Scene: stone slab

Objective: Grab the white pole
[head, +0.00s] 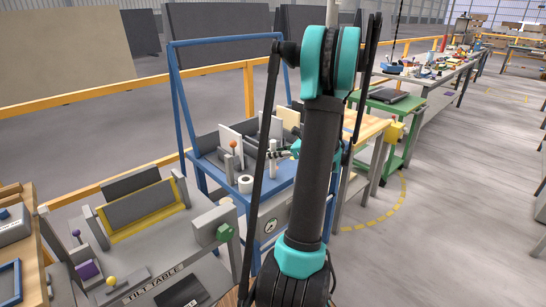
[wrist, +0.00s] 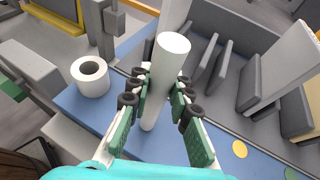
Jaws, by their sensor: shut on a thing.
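The white pole (wrist: 170,62) stands upright between the fingers of my gripper (wrist: 164,90) in the wrist view. The gripper is shut on the pole, with green pads and black finger joints on both sides of it. The pole's top rises above the fingers, and its lower end shows below against the blue surface. In the head view the pole (head: 273,157) shows small beside my gripper (head: 283,153), partly hidden by my arm. Whether its base touches the blue surface is unclear.
A white roll (wrist: 91,76) sits left of the pole on the blue table (wrist: 80,104). Grey upright dividers (wrist: 205,62) stand right of the pole. A blue frame (head: 178,95) rises from the table. A grey tilt table (head: 165,265) stands at front left.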

